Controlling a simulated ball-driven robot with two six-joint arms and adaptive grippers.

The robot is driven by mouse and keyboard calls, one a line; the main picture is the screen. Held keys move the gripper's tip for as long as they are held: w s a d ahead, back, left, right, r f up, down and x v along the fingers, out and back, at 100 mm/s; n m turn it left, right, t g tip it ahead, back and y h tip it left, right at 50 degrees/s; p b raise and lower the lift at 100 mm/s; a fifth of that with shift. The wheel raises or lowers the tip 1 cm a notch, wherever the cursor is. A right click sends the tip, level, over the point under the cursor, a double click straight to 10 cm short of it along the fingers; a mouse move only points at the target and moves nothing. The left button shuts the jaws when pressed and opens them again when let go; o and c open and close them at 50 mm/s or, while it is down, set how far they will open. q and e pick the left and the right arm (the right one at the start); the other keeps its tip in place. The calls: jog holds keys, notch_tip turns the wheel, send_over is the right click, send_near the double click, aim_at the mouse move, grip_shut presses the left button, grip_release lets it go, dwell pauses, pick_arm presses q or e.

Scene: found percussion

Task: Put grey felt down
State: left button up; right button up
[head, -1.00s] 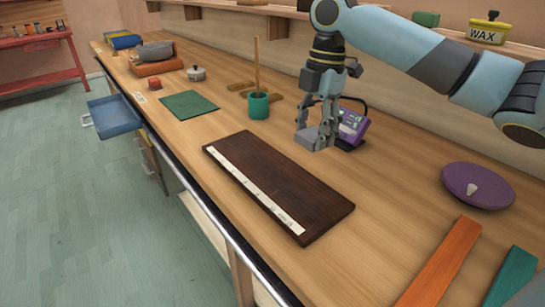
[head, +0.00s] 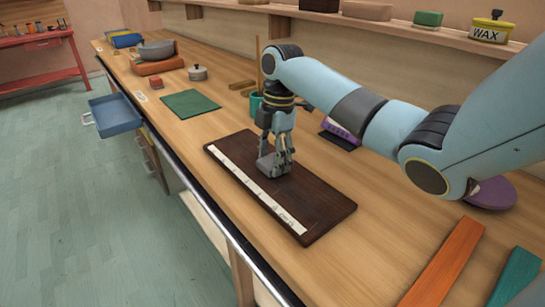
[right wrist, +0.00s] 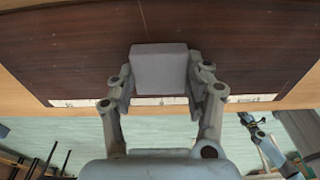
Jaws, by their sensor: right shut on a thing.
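The grey felt (right wrist: 160,68) is a small grey block between the fingertips of my right gripper (right wrist: 160,85), which is shut on it. In the head view my right gripper (head: 273,165) points down over the dark wooden board (head: 315,205), with the felt (head: 268,168) low at its tips. The felt is over the board's far half, near the pale strip (head: 262,194) along its front edge. I cannot tell whether the felt touches the board.
A green mat (head: 190,103) lies to the left of the board. A purple item (head: 340,132) stands behind my right arm, and a purple disc (head: 492,193) lies at the right. An orange bar (head: 445,262) lies front right. The board's near right part is bare.

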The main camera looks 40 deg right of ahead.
jog(key=shift+f, duration=0.1)
jog(key=o, duration=0.9)
notch_tip(320, 180, up, 12)
jog(key=d, duration=0.1)
jog(key=shift+d, duration=0.25)
jog(key=shift+s+a, duration=0.1)
